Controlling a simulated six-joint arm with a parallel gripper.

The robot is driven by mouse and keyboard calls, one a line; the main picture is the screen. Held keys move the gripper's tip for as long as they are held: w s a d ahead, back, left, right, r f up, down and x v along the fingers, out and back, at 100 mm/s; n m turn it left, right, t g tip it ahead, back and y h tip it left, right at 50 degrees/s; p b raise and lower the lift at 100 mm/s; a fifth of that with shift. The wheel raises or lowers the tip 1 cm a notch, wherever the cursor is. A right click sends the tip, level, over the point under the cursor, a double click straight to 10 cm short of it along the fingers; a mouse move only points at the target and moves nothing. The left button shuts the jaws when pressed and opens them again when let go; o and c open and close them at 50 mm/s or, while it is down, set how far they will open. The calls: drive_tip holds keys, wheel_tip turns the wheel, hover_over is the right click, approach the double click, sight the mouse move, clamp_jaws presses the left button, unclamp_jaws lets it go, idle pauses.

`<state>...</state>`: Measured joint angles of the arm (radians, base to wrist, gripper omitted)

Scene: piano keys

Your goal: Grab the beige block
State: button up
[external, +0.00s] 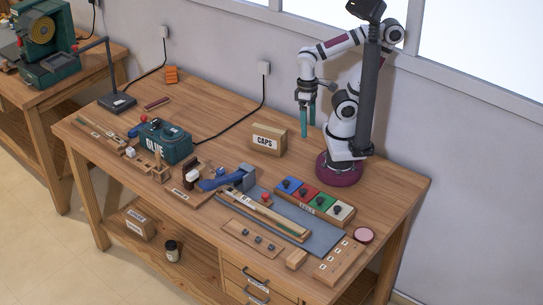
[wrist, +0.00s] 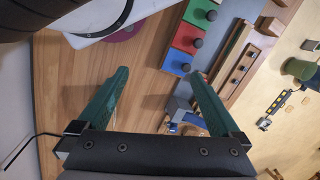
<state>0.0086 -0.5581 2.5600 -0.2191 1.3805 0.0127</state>
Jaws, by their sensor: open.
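My gripper (external: 307,122) hangs with green fingers pointing down above the back of the bench, far behind and above the block.
Blue, red, green and pale keys (external: 315,199) stand in a row between my gripper and the block. A CAPS box (external: 269,140) is left of my base.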

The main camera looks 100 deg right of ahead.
drive_tip(key=w+a+g+y, duration=0.3)
drive_tip(key=w+a, duration=0.6)
drive_tip(key=a, duration=0.1)
drive_tip(key=m+g+y, duration=0.3)
drive_tip(key=g+y, duration=0.2)
drive_tip(key=g, duration=0.1)
approach(302, 260)
drive_tip(key=x, duration=1)
drive_tip(key=shift+a+f, duration=0.1)
drive_tip(key=shift+f, duration=0.05)
drive_tip(key=shift+s+a+f, duration=0.2)
drive_tip(key=shift+s+a, duration=0.15)
drive_tip(key=shift+s, duration=0.05)
drive_tip(key=c, duration=1.3)
drive_tip(key=shift+o, duration=0.2)
drive_tip(key=shift+r, duration=0.1)
